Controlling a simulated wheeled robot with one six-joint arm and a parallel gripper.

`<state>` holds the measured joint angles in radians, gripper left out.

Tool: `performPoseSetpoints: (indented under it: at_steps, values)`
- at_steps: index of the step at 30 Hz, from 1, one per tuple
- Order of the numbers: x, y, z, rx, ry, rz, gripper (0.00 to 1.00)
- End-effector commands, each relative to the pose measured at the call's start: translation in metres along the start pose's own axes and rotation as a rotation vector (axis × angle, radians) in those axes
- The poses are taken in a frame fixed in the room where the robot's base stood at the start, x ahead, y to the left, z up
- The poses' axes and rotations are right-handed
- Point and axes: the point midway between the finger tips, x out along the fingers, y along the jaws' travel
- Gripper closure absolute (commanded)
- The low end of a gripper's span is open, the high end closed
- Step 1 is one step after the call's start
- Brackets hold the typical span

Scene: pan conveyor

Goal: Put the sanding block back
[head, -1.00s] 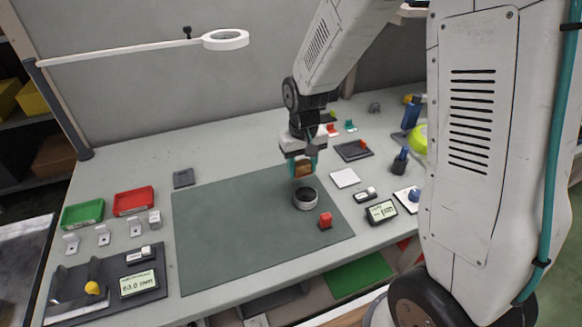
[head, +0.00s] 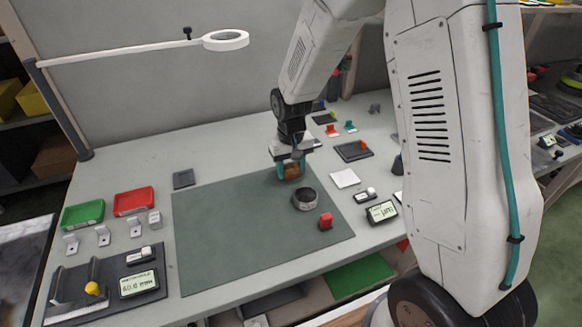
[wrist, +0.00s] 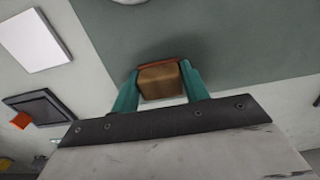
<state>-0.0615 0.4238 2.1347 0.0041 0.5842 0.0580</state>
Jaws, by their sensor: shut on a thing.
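My gripper (head: 291,167) is shut on the sanding block (head: 291,173), a brown block with a reddish-orange layer. In the wrist view the block (wrist: 161,83) sits between the two teal fingers of my gripper (wrist: 158,76), with the reddish layer along its far side. In the head view the block is over the back part of the green mat (head: 230,230); I cannot tell if it touches the mat.
A white square (head: 345,178) and a dark tray (head: 366,153) lie to the right. A small dark pad (head: 184,178) lies left. The mat's left half is clear.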

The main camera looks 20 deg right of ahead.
Motion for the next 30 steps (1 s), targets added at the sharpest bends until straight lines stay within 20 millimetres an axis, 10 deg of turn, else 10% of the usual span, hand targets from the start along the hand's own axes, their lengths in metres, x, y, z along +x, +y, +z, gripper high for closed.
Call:
performPoseSetpoints:
  at_steps: [3, 14, 30]
  values:
    - [0.001, 0.0, 0.0, 0.0, -0.001, 0.0, 0.33]
    - [-0.009, 0.0, 0.0, 0.0, 0.002, 0.0, 0.33]
    - [-0.11, 0.0, -0.001, 0.0, 0.002, 0.002, 0.33]
